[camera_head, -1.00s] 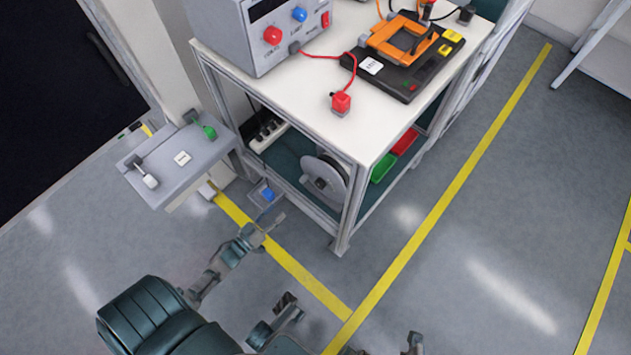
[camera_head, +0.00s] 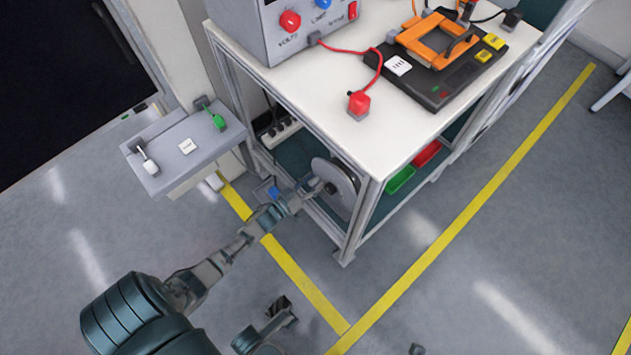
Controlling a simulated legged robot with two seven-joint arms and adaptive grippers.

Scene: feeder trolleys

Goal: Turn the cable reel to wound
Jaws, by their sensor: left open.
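The cable reel (camera_head: 343,181) is a grey disc mounted upright at the near side of the workbench, below the tabletop. A darker hub or handle shows at its middle, partly hidden by my gripper. My left gripper (camera_head: 318,187) is open, its fingertips at the reel's face near the hub. I cannot tell whether they touch it. Parts of my right arm show at the bottom edge, but I cannot make out its gripper's fingers.
The white workbench top (camera_head: 350,135) carries a grey power supply (camera_head: 285,30), a red plug (camera_head: 359,104) and a black board with an orange frame (camera_head: 437,38). A grey side shelf (camera_head: 180,165) stands left. Green (camera_head: 401,179) and red bins sit under the top.

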